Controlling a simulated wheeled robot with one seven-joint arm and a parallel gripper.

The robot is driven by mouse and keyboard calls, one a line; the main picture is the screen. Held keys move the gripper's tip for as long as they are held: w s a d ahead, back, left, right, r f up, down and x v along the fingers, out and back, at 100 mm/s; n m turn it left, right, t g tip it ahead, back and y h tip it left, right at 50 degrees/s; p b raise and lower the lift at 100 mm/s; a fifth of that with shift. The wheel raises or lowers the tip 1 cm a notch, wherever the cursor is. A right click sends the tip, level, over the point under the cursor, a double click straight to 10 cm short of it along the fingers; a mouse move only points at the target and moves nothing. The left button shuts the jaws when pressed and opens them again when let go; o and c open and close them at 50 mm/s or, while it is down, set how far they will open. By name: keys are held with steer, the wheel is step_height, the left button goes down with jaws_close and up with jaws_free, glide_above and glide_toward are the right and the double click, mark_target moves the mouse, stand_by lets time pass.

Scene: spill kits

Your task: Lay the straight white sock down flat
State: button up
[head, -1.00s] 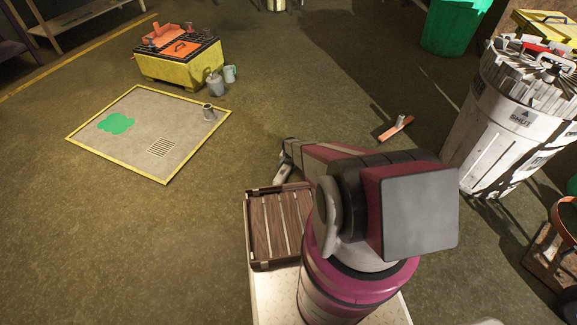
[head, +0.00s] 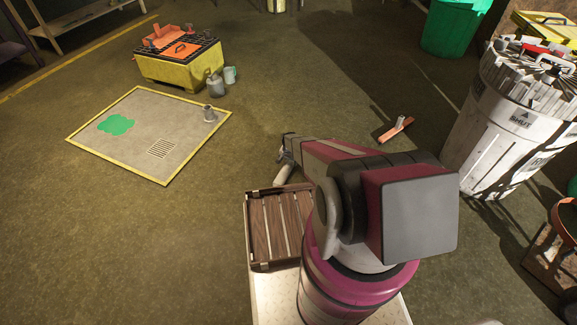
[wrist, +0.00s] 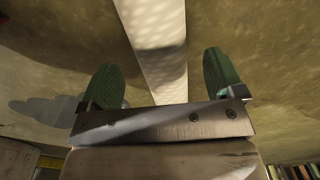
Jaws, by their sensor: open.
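The straight white sock (wrist: 158,45) is a long pale band in the wrist view. It runs from the top edge down between my two green fingers, with clear gaps on both sides. My gripper (wrist: 162,80) is open around it. In the head view a short pale length, likely the sock (head: 282,175), shows just below my gripper (head: 284,153), beside the far edge of my wooden-slatted deck. The rest of it is hidden there by the arm and deck. I cannot tell whether it touches the floor.
A white bin (head: 505,125) of slats stands right.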

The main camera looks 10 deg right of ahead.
step_height(320, 180, up, 8)
steer(key=f, duration=0.1)
step_height(320, 180, up, 31)
steer(key=n, duration=0.4)
glide_above(289, 163)
steer(key=s, duration=1.8)
steer(key=s+r+n, duration=0.2)
steer(key=s+r, duration=0.9)
steer(key=shift+s+a+r+n, duration=0.15)
steer(key=shift+r+n, duration=0.2)
steer(key=shift+n, duration=0.05)
